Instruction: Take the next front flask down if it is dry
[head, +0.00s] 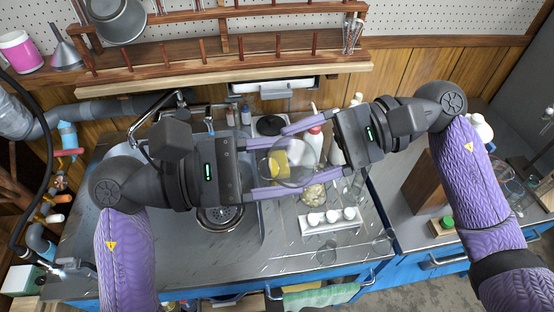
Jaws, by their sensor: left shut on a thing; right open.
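A clear round glass flask (296,172) is held above the sink's right side in the head view. My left gripper (279,167) is shut on it, one finger on either side. My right gripper (297,155) is open, its fingers reaching over the flask from the right; I cannot tell whether they touch it. The glass is see-through, and I cannot tell whether the inside is wet or dry. A wooden drying rack with pegs (226,62) hangs on the back wall. Most of its pegs look bare.
A steel sink (250,235) lies below. On the counter are a white holder with white-capped vials (329,220), a small beaker (382,242) and bottles behind the flask. A funnel (65,53) and pink tub (20,52) stand upper left. A tap (180,98) rises behind my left gripper.

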